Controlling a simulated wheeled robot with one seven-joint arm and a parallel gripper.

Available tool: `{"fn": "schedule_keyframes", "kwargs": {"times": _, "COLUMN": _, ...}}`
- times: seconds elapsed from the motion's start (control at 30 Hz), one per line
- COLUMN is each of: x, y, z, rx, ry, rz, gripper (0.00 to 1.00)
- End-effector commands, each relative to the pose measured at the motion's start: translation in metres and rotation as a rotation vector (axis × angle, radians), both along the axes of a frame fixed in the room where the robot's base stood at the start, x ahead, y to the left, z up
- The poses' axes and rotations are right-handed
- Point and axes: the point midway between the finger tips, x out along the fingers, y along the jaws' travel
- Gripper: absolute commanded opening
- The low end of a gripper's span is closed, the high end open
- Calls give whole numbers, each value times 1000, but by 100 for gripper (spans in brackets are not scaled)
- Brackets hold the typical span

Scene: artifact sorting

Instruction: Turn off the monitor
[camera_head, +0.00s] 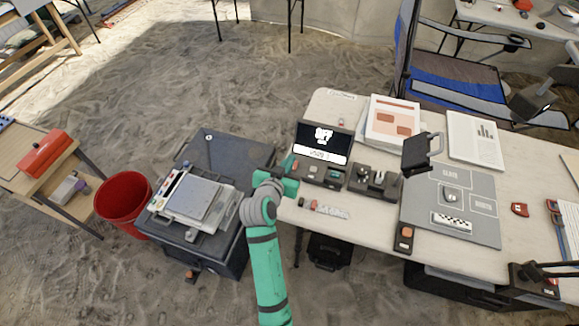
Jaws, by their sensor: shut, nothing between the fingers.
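The monitor (322,143) stands at the left end of the table. Its screen is lit, with white marks on black and a white band below. A dark base with small controls (312,170), one of them reddish, sits at the front of the screen. My green gripper (290,171) is shut and empty, just left of the base at the table's left edge. I cannot tell whether the fingertips touch it.
A dark device with knobs (375,181) stands right of the monitor. Papers (394,121), a grey mat (475,195) and a lamp head (417,152) lie or stand farther right. A dark case (230,152) and a red bucket (123,197) are to the left.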

Motion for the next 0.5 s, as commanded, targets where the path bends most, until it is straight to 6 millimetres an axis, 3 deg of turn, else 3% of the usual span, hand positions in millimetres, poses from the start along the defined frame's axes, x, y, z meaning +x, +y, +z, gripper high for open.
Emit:
{"fn": "schedule_keyframes", "kwargs": {"times": 0.03, "x": -15, "y": 6, "z": -6, "rx": -1, "ry": 10, "rz": 5, "gripper": 0}}
{"fn": "schedule_keyframes", "kwargs": {"times": 0.2, "x": -48, "y": 15, "z": -2, "rx": -1, "ry": 8, "rz": 2, "gripper": 0}}
{"fn": "schedule_keyframes", "kwargs": {"times": 0.5, "x": -86, "y": 29, "z": 2, "rx": -2, "ry": 8, "rz": 3, "gripper": 0}}
